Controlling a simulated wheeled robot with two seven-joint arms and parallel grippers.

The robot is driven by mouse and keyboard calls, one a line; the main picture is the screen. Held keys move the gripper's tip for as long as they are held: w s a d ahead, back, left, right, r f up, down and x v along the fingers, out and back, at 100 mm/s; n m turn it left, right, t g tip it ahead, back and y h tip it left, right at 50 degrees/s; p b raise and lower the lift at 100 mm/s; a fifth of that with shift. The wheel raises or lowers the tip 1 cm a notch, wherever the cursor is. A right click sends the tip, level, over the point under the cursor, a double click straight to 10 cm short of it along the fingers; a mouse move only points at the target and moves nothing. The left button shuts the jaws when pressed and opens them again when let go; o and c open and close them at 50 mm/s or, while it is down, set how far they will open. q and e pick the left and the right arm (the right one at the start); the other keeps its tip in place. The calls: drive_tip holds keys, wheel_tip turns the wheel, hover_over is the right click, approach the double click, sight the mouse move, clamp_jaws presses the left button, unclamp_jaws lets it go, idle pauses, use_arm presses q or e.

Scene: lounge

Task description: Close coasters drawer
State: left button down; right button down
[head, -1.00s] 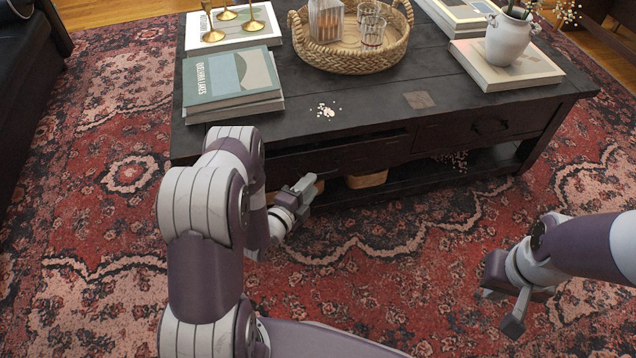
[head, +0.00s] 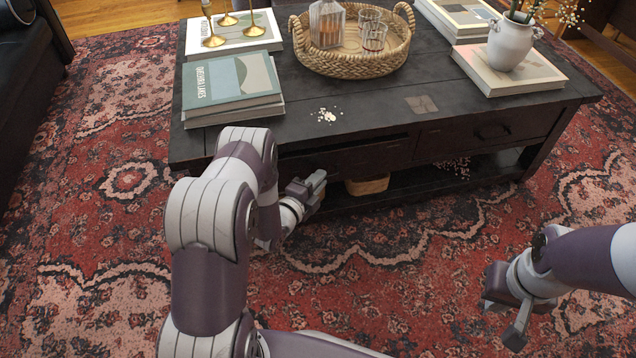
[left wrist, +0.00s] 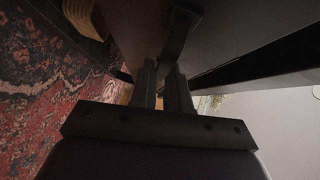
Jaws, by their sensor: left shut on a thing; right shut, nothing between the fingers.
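The dark wooden coffee table (head: 385,100) has two drawers in its near side. The left drawer (head: 365,158) appears slightly pulled out, with a dark gap along its top edge; part of its front is hidden behind my left arm. My left gripper (head: 316,184) is low in front of this drawer. In the left wrist view its fingers (left wrist: 162,88) are shut on a dark bar, apparently the drawer handle (left wrist: 180,35). Drawer contents are not visible. My right gripper (head: 508,308) is shut and empty above the rug, away from the table.
The right drawer (head: 485,133) looks flush. The tabletop holds a wicker tray (head: 345,68), books (head: 230,85), a white vase (head: 510,45) and brass candlesticks (head: 254,28). A basket (head: 367,185) sits on the lower shelf. The patterned rug (head: 400,290) is clear.

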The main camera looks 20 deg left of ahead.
use_arm(q)
drive_tip(key=w+a, duration=0.2)
drive_tip(key=shift+w+r, duration=0.15)
drive_tip(key=shift+w, duration=0.2)
drive_tip(key=c, duration=1.2)
unclamp_jaws()
drive_tip(key=shift+w, duration=0.1)
drive_tip(key=shift+o, duration=0.2)
drive_tip(key=p, duration=0.5)
approach(316, 169)
drive_tip(key=s, duration=0.4)
drive_tip(key=shift+w+a+r, duration=0.15)
drive_tip(key=shift+w+a, duration=0.05)
